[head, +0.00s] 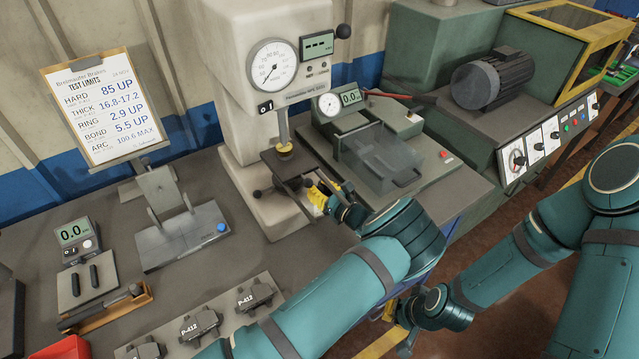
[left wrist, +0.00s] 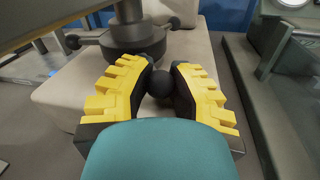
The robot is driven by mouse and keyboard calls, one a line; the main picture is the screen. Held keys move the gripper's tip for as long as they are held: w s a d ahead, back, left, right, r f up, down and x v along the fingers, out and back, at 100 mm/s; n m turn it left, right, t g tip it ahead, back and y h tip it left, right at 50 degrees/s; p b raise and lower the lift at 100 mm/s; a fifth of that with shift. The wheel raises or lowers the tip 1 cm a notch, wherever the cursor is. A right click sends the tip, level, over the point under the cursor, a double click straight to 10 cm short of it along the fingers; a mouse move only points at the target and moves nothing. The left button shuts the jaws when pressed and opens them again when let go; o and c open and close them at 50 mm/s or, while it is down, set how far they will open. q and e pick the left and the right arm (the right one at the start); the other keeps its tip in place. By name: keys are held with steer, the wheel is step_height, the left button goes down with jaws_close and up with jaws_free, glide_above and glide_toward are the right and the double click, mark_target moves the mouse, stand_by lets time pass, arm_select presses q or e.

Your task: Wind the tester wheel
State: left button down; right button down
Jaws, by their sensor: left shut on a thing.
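The tester is a cream machine (head: 228,110) with a round dial (head: 271,66) and a small green display. Below its dark table (head: 283,160) is the wheel's dark hub (left wrist: 132,36), with arms ending in black ball knobs. One knob (head: 258,194) sticks out to the left; it also shows in the left wrist view (left wrist: 73,42). My left gripper (head: 322,198) is below the table's right side. Its yellow fingers are shut on another black knob (left wrist: 160,84), between them in the left wrist view. My right gripper (head: 405,312) hangs low by the bench edge; its fingers are unclear.
A second gauge device (head: 372,160) stands close to the right of my left gripper. Several brake shoes marked P-412 (head: 200,324) lie along the front. A limits board (head: 105,107) stands at the left. A grey motor (head: 485,80) is at the back right.

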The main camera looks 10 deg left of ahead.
arm_select(q)
steer(key=shift+d+r, duration=0.1)
steer(key=c, duration=0.8)
jaws_free()
steer(key=shift+o, duration=0.2)
steer(key=v, duration=1.2)
